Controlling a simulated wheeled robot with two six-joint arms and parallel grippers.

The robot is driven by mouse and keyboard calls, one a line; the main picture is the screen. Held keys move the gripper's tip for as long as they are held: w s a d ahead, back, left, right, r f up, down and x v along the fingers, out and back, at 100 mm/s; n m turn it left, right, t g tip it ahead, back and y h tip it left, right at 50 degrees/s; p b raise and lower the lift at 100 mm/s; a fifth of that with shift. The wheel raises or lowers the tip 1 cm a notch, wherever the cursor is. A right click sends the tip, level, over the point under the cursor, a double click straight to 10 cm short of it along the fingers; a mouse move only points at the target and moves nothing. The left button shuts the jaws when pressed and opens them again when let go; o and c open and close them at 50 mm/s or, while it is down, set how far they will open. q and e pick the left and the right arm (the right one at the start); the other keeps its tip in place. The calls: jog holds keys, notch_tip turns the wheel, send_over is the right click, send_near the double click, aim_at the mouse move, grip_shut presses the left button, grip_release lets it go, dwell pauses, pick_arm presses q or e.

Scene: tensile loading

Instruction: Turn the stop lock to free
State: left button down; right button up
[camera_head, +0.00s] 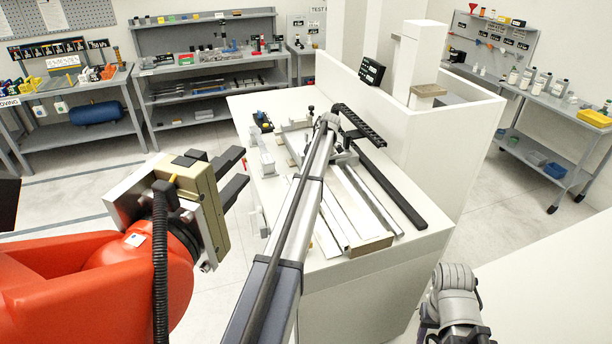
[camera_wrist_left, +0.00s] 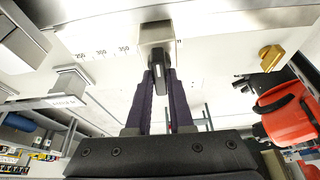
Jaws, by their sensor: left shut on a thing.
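In the left wrist view the stop lock is a black lever (camera_wrist_left: 158,62) on a pale metal block (camera_wrist_left: 156,34), beside a printed scale reading 250, 300 and 350. My left gripper (camera_wrist_left: 160,80) has its two dark purple fingers shut on the lever, one on each side. In the head view my grey left arm runs up over the white bench, and its gripper (camera_head: 331,119) is at the far part of the bench rig. The arm hides the lever and fingers there. Part of my right arm shows at the bottom right; its fingers cannot be seen.
A red robot arm with a large dark-fingered jaw (camera_head: 232,177) stands left of the white bench (camera_head: 350,290). Metal rails (camera_head: 345,200) and a black bar (camera_head: 390,185) lie on the bench. A white partition (camera_head: 450,130) borders its right side. Shelves line the back wall.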

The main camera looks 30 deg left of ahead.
pick_arm(q)
jog(key=shift+n, duration=0.3)
dwell(0.4)
jog(key=c, duration=0.8)
grip_release()
jog(key=shift+r, duration=0.1)
notch_tip(320, 180, up, 10)
jog(key=p, duration=1)
